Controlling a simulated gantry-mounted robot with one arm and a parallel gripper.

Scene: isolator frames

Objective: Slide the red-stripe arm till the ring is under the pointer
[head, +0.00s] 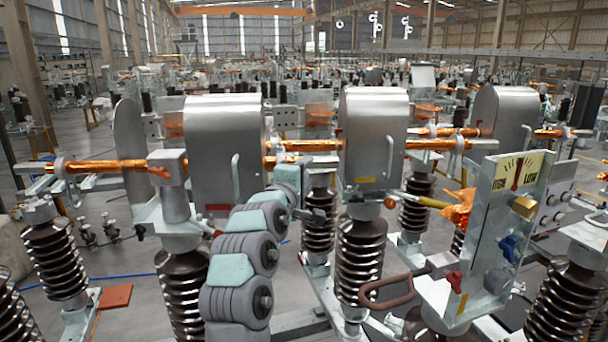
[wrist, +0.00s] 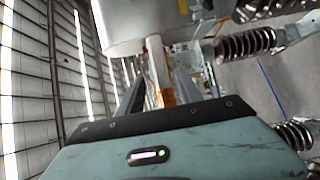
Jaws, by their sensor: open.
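A copper-coloured bar (head: 110,166) runs into the left silver housing (head: 224,140), which has a red mark (head: 217,207) low on its front. A pale ring (head: 61,168) sits around this bar's left end. Another copper bar (head: 312,145) runs between the left and middle housings. I cannot make out a red stripe on either bar, or clearly pick out the pointer. In the wrist view a bar (wrist: 157,65) shows between my spread fingers (wrist: 158,88); contact cannot be told.
The middle housing (head: 372,135) has a yellow mark and a handle. Ribbed brown insulators (head: 360,260) stand close below. A panel with a HIGH/LOW dial (head: 517,172) and a brown loop handle (head: 385,292) are at the right. Open floor shows at far left.

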